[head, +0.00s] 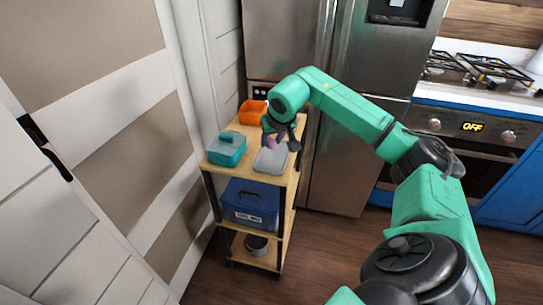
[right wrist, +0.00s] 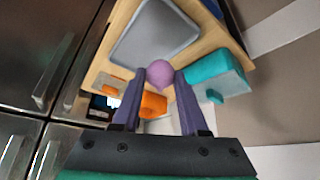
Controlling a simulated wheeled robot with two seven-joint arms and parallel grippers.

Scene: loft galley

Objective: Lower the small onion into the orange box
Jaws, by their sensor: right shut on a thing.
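The small onion (right wrist: 160,73) is a purple ball between the fingertips of my right gripper (right wrist: 158,76) in the right wrist view. In the head view the onion (head: 271,141) shows small below my right gripper (head: 281,143), above the cart's top shelf. The gripper is shut on it. The orange box (head: 252,112) stands at the back of the top shelf, left of and behind the gripper in the head view. In the right wrist view the orange box (right wrist: 153,105) is partly hidden by the fingers. My left gripper is not in view.
The wooden cart (head: 292,172) also bears a teal box (head: 226,149) at the left and a grey tray (head: 269,164) at the front right. A blue crate (head: 249,205) and a pot (head: 256,244) sit on lower shelves. A steel fridge (head: 345,150) stands close behind.

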